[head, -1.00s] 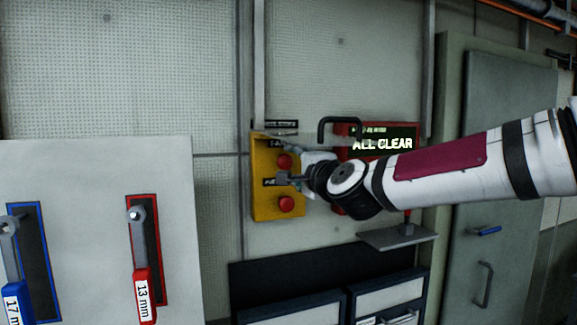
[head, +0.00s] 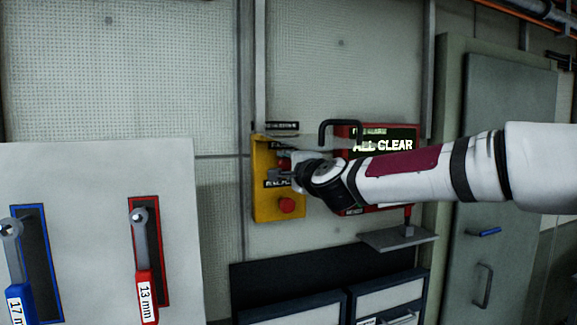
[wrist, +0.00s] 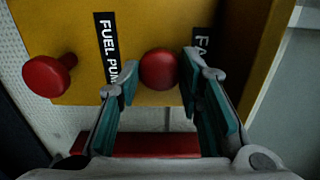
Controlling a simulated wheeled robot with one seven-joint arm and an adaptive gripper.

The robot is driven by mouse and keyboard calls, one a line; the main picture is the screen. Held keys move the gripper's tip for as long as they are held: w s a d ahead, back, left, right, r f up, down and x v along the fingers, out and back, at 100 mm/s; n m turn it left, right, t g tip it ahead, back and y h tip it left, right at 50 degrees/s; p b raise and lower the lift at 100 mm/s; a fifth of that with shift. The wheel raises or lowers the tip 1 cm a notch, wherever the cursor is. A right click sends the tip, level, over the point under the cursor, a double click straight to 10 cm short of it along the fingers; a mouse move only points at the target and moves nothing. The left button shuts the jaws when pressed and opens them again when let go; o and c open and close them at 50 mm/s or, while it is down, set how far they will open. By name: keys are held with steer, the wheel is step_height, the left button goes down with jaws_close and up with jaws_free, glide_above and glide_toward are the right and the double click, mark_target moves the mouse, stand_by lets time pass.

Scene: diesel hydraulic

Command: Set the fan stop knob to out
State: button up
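A yellow control box (head: 262,205) on the wall carries two red knobs. The upper knob (head: 284,163) is partly hidden by my gripper (head: 284,177) in the head view. In the wrist view this knob (wrist: 159,69) lies beside a cut-off label starting "FA" (wrist: 199,45), which suggests the fan knob. My gripper (wrist: 162,80) is open, with one finger on either side of it. Gaps show between the knob and both fingers, though how deep it sits between them is unclear. The lower knob (head: 286,204), also in the wrist view (wrist: 48,75), is beside the "FUEL PU…" label (wrist: 106,48).
A red-framed "ALL CLEAR" display (head: 384,145) is behind my arm, right of the box. A black hooked handle (head: 338,124) and a small grey shelf (head: 397,240) are close by. Drawers (head: 290,310) stand below. A white tool panel (head: 85,175) is at left.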

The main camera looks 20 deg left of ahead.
jaws_close()
steer(key=shift+v, duration=0.85)
steer(key=o, duration=0.9)
jaws_free()
steer(key=shift+o, duration=0.2)
steer(key=shift+s+d, duration=0.1)
steer(key=shift+d, duration=0.05)
steer(key=v, duration=1.1)
steer(key=shift+s+d, duration=0.25)
steer(key=shift+s, duration=0.05)
